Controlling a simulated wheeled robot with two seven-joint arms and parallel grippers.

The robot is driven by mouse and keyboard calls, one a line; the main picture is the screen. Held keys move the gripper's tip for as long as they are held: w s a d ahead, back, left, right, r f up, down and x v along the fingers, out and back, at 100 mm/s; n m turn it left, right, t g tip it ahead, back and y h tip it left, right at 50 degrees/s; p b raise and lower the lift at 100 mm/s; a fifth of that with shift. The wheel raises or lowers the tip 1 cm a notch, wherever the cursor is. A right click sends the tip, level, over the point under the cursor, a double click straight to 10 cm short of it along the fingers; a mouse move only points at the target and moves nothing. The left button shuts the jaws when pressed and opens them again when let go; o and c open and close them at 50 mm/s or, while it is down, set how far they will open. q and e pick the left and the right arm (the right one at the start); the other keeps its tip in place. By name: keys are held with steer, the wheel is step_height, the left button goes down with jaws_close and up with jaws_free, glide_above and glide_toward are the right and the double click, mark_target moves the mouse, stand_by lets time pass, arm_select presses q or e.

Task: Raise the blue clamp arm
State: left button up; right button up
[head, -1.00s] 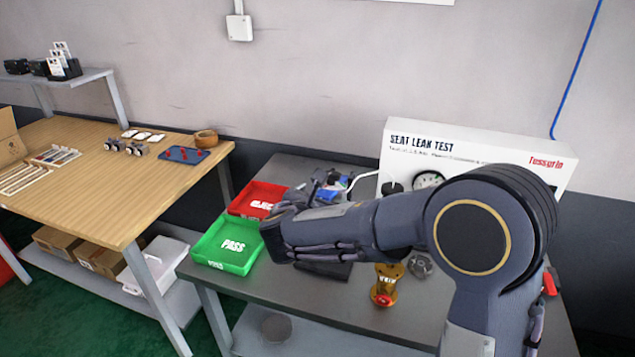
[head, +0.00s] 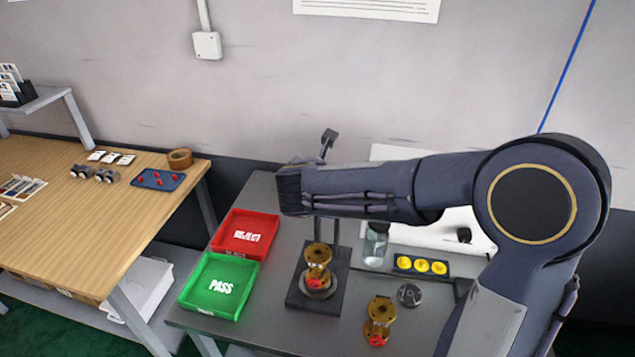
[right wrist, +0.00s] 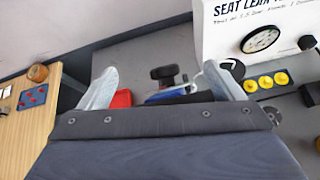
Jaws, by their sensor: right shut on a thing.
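The blue clamp arm (right wrist: 178,93) shows in the right wrist view between the two pale fingers of my right gripper (right wrist: 165,92), which is shut on it. The clamp arm's near part is hidden behind my gripper's body. In the head view my right gripper (head: 290,190) is above the clamp stand's dark base (head: 335,292), and my arm hides the blue part. A dark lever end (head: 329,138) sticks up behind my gripper. A brass valve (head: 317,260) stands upright on the base. My left gripper is not in view.
A red REJECT tray (head: 262,222) and a green PASS tray (head: 195,298) lie left of the stand. Another brass valve (head: 380,312), a grey disc (head: 410,295) and a dark holder with yellow discs (head: 402,273) are to the right. The leak tester (head: 465,225) stands behind.

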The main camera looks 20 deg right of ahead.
steer(key=shift+w+d+r, duration=0.1)
steer(key=shift+w+d, duration=0.35)
steer(key=shift+w, duration=0.1)
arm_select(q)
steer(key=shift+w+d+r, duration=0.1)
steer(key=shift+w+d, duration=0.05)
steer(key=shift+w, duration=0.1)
arm_select(e)
steer(key=shift+s+f, duration=0.15)
steer(key=shift+f, duration=0.15)
stand_by(0.3)
steer(key=o, duration=1)
steer(key=shift+o, duration=0.9)
steer(key=shift+w, duration=0.3)
steer(key=shift+s+a+r, duration=0.3)
steer(key=shift+s+r, duration=0.05)
steer(key=shift+r, duration=0.05)
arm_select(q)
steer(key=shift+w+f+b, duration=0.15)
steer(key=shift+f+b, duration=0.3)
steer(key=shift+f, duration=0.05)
arm_select(e)
steer(key=v, duration=0.6)
steer(key=shift+s, duration=0.3)
steer(key=shift+r, duration=0.1)
